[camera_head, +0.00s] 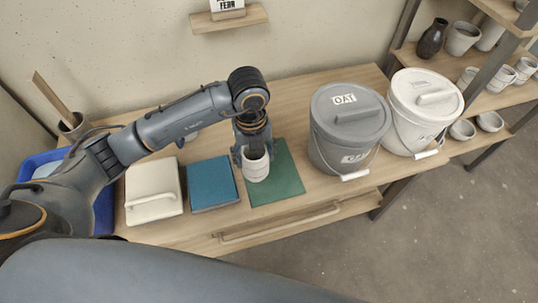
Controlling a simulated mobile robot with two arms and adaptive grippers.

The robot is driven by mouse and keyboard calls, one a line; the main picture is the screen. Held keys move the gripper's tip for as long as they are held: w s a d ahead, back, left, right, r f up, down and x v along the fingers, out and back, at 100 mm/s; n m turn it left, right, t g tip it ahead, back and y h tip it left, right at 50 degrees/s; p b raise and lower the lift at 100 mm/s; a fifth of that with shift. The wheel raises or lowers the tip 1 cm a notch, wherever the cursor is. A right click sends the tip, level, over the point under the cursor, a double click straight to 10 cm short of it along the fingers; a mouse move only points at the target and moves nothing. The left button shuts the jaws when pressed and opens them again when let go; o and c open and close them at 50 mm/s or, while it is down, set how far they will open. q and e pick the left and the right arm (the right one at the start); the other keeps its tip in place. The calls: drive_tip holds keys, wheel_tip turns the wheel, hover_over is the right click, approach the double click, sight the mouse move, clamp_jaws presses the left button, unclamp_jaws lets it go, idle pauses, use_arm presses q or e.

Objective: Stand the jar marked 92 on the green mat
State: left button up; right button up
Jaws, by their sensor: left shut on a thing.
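The green mat (284,184) lies on the wooden table, between a blue square thing and a grey bucket. A small white jar (256,169) is upright at the left part of the mat in this view. My left gripper (252,152) is shut on this jar from behind and above. I cannot read a mark on the jar, and I cannot tell whether its base touches the mat. My right gripper is not in view.
A grey bucket (340,140) labelled OAT and a white bucket (415,122) stand right of the mat. A blue square thing (212,183) and a white lidded box (153,203) lie to its left. Shelves with pots (463,38) stand at the right.

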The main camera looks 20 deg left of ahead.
use_arm(q)
drive_tip(key=w+f, duration=0.2)
drive_tip(key=f, duration=0.1)
drive_tip(key=w+d+f, duration=0.1)
drive_tip(key=w+f, duration=0.2)
drive_tip(key=f, duration=0.1)
drive_tip(key=w+f, duration=0.3)
drive_tip(key=shift+d+f+p, duration=0.15)
drive_tip(key=shift+p, duration=0.2)
drive_tip(key=shift+f, duration=0.2)
drive_tip(key=o, duration=1.4)
drive_tip(key=shift+o, duration=0.2)
